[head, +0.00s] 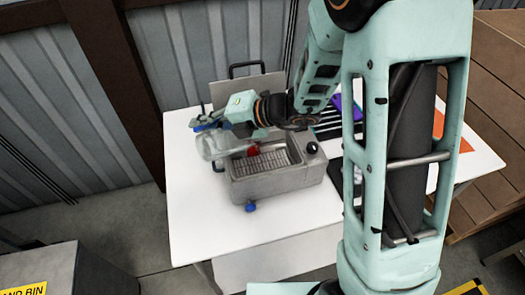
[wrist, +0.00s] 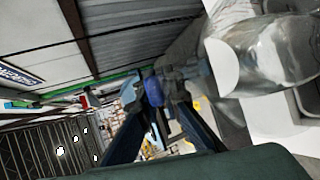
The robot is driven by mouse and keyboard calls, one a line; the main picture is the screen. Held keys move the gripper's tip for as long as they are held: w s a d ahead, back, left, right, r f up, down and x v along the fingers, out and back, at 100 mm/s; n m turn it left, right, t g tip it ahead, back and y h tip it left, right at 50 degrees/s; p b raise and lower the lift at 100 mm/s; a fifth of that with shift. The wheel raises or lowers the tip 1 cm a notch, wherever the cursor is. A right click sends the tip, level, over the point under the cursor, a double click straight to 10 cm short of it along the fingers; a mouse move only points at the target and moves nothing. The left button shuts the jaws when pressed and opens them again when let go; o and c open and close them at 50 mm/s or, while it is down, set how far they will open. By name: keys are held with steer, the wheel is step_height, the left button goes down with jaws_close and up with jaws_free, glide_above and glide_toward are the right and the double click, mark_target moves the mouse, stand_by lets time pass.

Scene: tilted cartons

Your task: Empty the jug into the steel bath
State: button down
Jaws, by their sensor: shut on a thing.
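The steel bath (head: 240,190) is a grey box with an open basin and a grille-like floor, standing on the white table. The clear jug (head: 212,147) is at the bath's left end and looks tilted. I cannot tell whether its mouth is over the basin or whether liquid is in it. My gripper (head: 204,123) is shut on the jug from behind and above. In the wrist view the jug (wrist: 275,50) fills the upper right, beside my dark fingers (wrist: 152,90), with a blue part between the fingertips. The exact grip contact is hidden.
The white table (head: 190,210) has free room in front of the bath. A blue knob (head: 251,207) sits at the bath's front. A grey panel (head: 235,91) with a dark handle stands behind. An orange sheet (head: 438,124) lies right.

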steer(key=shift+w+d+r+m+y+b, duration=0.15)
steer(key=shift+d+y+b, duration=0.3)
steer(key=shift+b, duration=0.25)
steer(key=shift+w+d+r+m+y+b, duration=0.15)
steer(key=shift+d+y+b, duration=0.2)
steer(key=shift+d+b, duration=0.3)
steer(key=shift+s+f, duration=0.1)
steer(key=shift+f, duration=0.05)
steer(key=shift+d+b, duration=0.25)
steer(key=shift+b, duration=0.15)
steer(key=shift+d+y+b, duration=0.5)
steer(key=shift+d+b, duration=0.2)
steer(key=shift+b, duration=0.25)
steer(key=shift+w+d+r+m+y+b, duration=0.2)
steer(key=shift+w+d+r+m+y, duration=0.1)
steer(key=shift+d+r+y, duration=0.3)
steer(key=shift+w+d+r+m+y+b, duration=0.2)
steer(key=shift+d+r+m+y, duration=0.15)
steer(key=shift+d+y, duration=0.45)
stand_by(0.7)
